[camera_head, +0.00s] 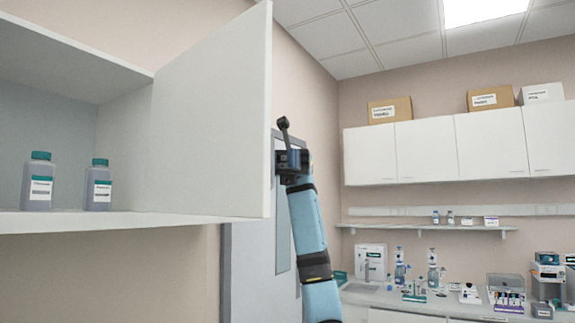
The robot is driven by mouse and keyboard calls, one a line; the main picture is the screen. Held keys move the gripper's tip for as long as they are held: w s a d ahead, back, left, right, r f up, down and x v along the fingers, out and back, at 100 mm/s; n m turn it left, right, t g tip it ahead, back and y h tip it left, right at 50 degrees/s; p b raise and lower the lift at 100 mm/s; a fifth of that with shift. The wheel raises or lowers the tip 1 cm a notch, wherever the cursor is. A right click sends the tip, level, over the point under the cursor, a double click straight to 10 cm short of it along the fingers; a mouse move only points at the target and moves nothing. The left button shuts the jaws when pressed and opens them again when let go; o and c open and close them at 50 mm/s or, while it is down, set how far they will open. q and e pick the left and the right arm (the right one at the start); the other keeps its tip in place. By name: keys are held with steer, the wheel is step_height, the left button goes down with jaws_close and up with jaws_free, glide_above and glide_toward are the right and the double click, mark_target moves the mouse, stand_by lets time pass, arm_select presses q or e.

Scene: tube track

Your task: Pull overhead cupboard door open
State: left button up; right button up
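The overhead cupboard door (211,115) is a plain white panel standing open, swung out from the cupboard at the left. The cupboard shelf (130,219) holds two grey bottles with teal caps, one bottle (38,182) to the left and one bottle (98,187) nearer the door. My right arm, light blue with black bands, reaches up just right of the door's outer edge. My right gripper (279,160) is at that edge; its fingers are mostly hidden behind the door, and I cannot see whether it touches or grips. My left gripper is not in view.
A grey door (254,255) stands behind my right arm. White wall cupboards (430,150) with boxes (390,110) on top hang at the back right. Below them are a shelf (430,226) and a counter with lab equipment. The space right of my arm is clear up close.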

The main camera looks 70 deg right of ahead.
steer(key=d, duration=0.7)
steer(key=shift+w, duration=0.45)
steer(key=shift+d, duration=0.1)
